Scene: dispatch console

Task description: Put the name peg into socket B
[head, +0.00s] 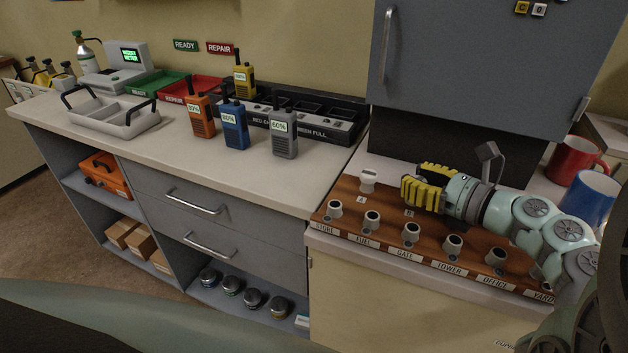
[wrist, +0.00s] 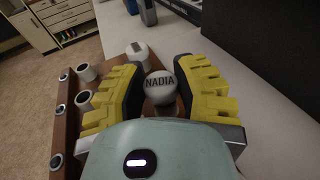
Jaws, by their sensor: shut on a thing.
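My gripper (head: 424,187) is over the back part of the brown wooden board (head: 385,217), near the letter B (head: 408,213). In the wrist view its yellow fingers (wrist: 160,84) are shut on the white round-topped name peg (wrist: 159,81), which reads NADIA. The fingers hide the peg in the head view. Socket B itself is hidden by my gripper, and I cannot tell whether the peg's lower end is in it or above it. Another white peg (head: 368,180) stands upright at the letter A; it also shows in the wrist view (wrist: 137,54).
White cylinders with dark tops (head: 411,231) line the board's front, above labels such as GATE and TOWER. A grey cabinet (head: 470,60) hangs behind my gripper. Red (head: 572,160) and blue (head: 590,195) mugs stand at the right. Radios (head: 235,125) stand on the left counter.

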